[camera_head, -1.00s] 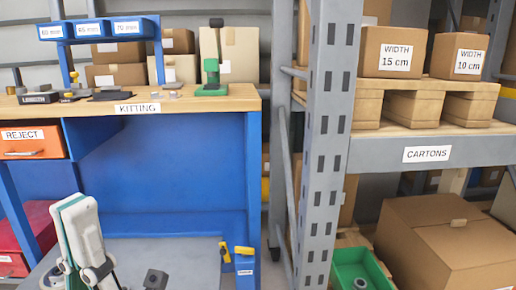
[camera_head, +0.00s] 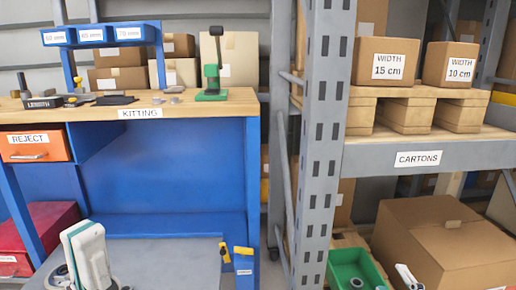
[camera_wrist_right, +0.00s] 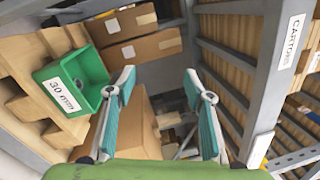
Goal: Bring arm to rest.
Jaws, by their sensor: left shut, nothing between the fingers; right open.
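My left gripper (camera_head: 82,236) shows at the lower left of the head view, its white and teal fingers together and pointing up, with nothing seen between them. It appears in front of the grey surface (camera_head: 165,262) below the kitting bench. My right gripper (camera_wrist_right: 158,76) is open and empty in the right wrist view, its two teal-padded fingers well apart. Only a small white part of it (camera_head: 404,272) shows at the bottom right of the head view, near the green bin (camera_head: 350,270). Most of both arms is out of view.
The kitting bench (camera_head: 190,103) stands at the left, with an orange reject drawer (camera_head: 36,146) and a red box (camera_head: 50,225). The grey rack post (camera_head: 320,140) and cartons shelf (camera_head: 470,150) are on the right. A large carton (camera_head: 435,235) sits below. The green bin (camera_wrist_right: 95,60) is close left of the right gripper.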

